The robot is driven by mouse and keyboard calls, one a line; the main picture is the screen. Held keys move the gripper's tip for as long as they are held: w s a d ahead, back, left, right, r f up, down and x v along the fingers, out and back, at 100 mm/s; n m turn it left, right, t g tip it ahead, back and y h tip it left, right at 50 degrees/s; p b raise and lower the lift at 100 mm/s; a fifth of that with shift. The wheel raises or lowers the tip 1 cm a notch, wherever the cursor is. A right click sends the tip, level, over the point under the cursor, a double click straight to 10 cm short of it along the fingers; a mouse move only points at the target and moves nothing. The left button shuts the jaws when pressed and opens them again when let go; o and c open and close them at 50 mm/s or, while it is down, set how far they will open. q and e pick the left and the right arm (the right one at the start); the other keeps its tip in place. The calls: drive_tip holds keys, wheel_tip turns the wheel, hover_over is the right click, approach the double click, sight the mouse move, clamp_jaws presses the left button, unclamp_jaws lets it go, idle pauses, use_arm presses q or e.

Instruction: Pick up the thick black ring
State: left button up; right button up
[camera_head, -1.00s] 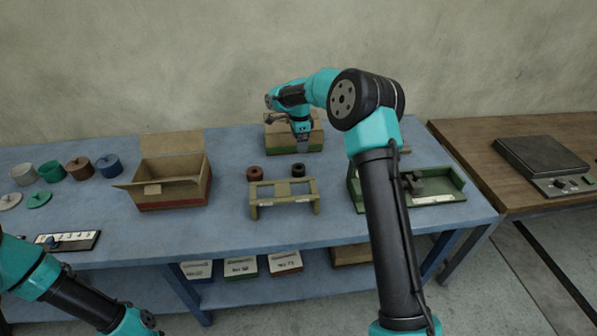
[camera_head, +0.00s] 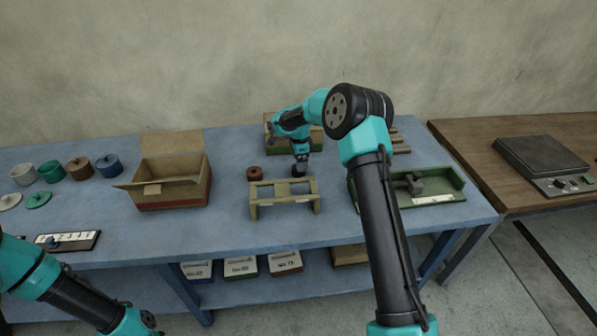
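The thick black ring (camera_head: 298,172) is on the blue table just behind the small olive stand (camera_head: 283,184), mostly covered by my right gripper. My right gripper (camera_head: 299,168) points down and its tips are at the ring. The view is too small to tell whether its fingers are around the ring or closed on it. A brown ring (camera_head: 254,173) lies to the left behind the same stand. My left arm shows at the lower left, but its gripper fingers are not in view.
An open cardboard box (camera_head: 172,188) stands left of the stand. A green tray (camera_head: 436,188) with a grey block is on the right. A wooden box (camera_head: 278,142) stands behind the gripper.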

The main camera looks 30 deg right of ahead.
drive_tip(key=f, duration=0.5)
drive_tip(key=shift+s+a, duration=0.2)
drive_tip(key=shift+r, duration=0.1)
drive_tip(key=c, duration=1)
drive_tip(key=shift+c, duration=0.2)
drive_tip(key=shift+r, duration=0.1)
wheel_tip(320, 180, up, 10)
drive_tip(key=shift+f, duration=0.1)
idle(0.4)
